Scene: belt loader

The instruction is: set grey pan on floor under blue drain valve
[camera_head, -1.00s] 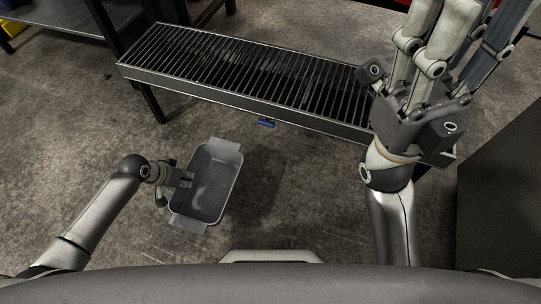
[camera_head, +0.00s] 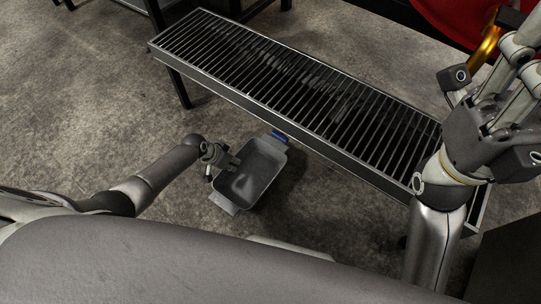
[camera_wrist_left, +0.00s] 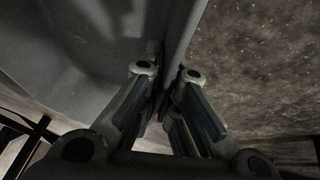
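The grey pan (camera_head: 262,170) is an open rectangular tray with flanged ends, in the middle of the head view. My left gripper (camera_head: 231,168) is shut on its left side wall. The left wrist view shows the fingers (camera_wrist_left: 163,88) on both sides of the pan wall (camera_wrist_left: 186,28). The blue drain valve (camera_head: 280,137) shows under the near edge of the grated channel, right by the pan's far end. I cannot tell whether the pan touches the floor. My right gripper (camera_head: 495,110) is at the upper right; its fingertips are not clear.
The long grated channel (camera_head: 300,150) runs from upper left to lower right on dark legs. Bare concrete floor (camera_head: 100,110) lies open to the left. A red thing (camera_head: 465,18) and a gold-coloured part (camera_head: 488,42) show at the top right, near my right gripper.

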